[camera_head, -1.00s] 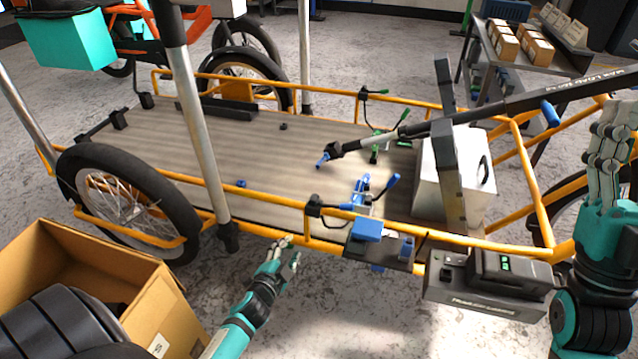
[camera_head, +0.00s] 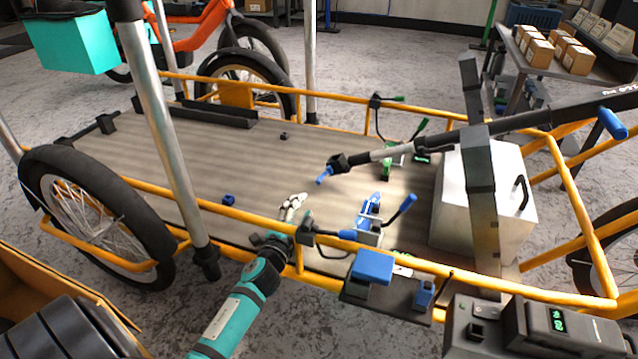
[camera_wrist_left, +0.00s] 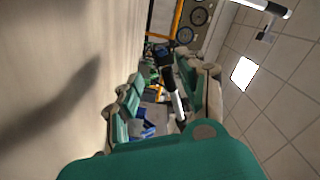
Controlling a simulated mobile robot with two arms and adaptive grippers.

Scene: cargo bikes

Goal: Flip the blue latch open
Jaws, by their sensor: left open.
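The blue latch (camera_head: 369,212) is mounted on the bed of the cargo bike, near its front rail. Its blue-tipped lever (camera_head: 402,208) slants up to the right. My left gripper (camera_head: 297,210) is open and empty, over the near edge of the bed, left of the latch and apart from it. In the left wrist view my left gripper (camera_wrist_left: 160,78) shows with its fingers spread. Blue parts (camera_wrist_left: 147,130) show between the fingers there, but I cannot tell which ones they are. My right gripper is not in view.
An orange rail (camera_head: 235,213) runs along the near bed edge, with a blue block (camera_head: 372,267) on its right part. A green latch (camera_head: 388,165) sits farther back. A grey post (camera_head: 479,185) and silver box (camera_head: 485,200) stand right. The bed's left half is mostly clear.

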